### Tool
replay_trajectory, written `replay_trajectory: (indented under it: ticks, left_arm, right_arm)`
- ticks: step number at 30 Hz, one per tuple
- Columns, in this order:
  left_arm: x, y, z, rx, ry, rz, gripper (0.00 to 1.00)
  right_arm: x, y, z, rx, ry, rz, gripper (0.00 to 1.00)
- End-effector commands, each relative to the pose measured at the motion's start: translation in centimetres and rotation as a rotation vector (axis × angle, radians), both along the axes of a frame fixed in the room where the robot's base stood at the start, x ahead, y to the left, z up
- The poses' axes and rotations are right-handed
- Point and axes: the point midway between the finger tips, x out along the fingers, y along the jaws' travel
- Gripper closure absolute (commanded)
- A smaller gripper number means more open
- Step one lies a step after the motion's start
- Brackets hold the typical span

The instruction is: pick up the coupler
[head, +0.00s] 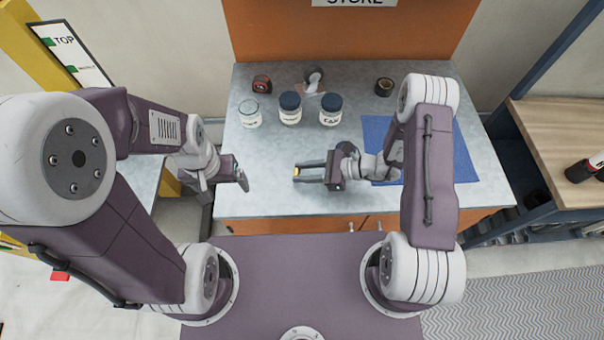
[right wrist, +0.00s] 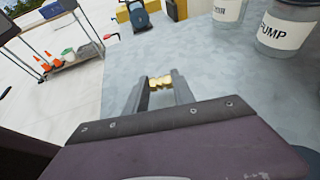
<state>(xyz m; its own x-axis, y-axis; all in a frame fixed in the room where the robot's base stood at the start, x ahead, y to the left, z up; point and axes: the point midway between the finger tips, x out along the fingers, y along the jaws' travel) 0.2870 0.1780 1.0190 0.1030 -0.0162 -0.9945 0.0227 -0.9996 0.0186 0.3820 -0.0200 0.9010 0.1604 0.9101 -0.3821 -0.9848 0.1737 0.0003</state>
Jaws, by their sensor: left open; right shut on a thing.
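The coupler is a small brass-coloured piece (right wrist: 160,82) between the fingertips of my right gripper (right wrist: 158,88) in the right wrist view. In the head view it shows as a small yellow spot (head: 296,170) at the tips of my right gripper (head: 297,173), which points left over the grey table. My right gripper is shut on it; how high it is above the table I cannot tell. My left gripper (head: 243,181) is open and empty near the table's left edge, apart from the coupler.
Several labelled jars stand on the grey table (head: 270,200), including a dark-lidded jar (head: 290,108) and another (head: 331,110). Behind them lie a red-and-black roll (head: 262,84) and a dark roll (head: 384,87). A blue mat (head: 465,165) lies at the right. The table's front left is clear.

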Motion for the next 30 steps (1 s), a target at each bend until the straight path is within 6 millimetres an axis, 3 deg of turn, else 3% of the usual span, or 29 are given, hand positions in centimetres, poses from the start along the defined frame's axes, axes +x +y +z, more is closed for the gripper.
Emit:
replay_trajectory:
  ticks: [4,12,18,22,30]
  left_arm:
    - [0.0,0.0,-0.3,0.000,0.000,0.000,0.14]
    - [0.0,0.0,-0.9,0.000,0.000,0.000,0.14]
    - [0.0,0.0,-1.1,0.000,0.000,0.000,0.14]
    - [0.0,0.0,-1.1,0.000,0.000,0.000,0.14]
    - [0.0,0.0,-1.1,0.000,0.000,0.000,0.14]
  right_arm:
    - [0.1,-0.3,2.8,0.000,-0.006,-0.003,1.00]
    - [-0.2,-6.8,6.4,-0.002,-0.005,-0.007,1.00]
    - [-0.4,-10.4,8.6,-0.001,-0.004,-0.004,1.00]
    - [-0.5,-11.5,9.3,0.000,-0.001,-0.001,1.00]
    - [-0.6,-11.7,9.4,0.000,0.001,0.000,1.00]
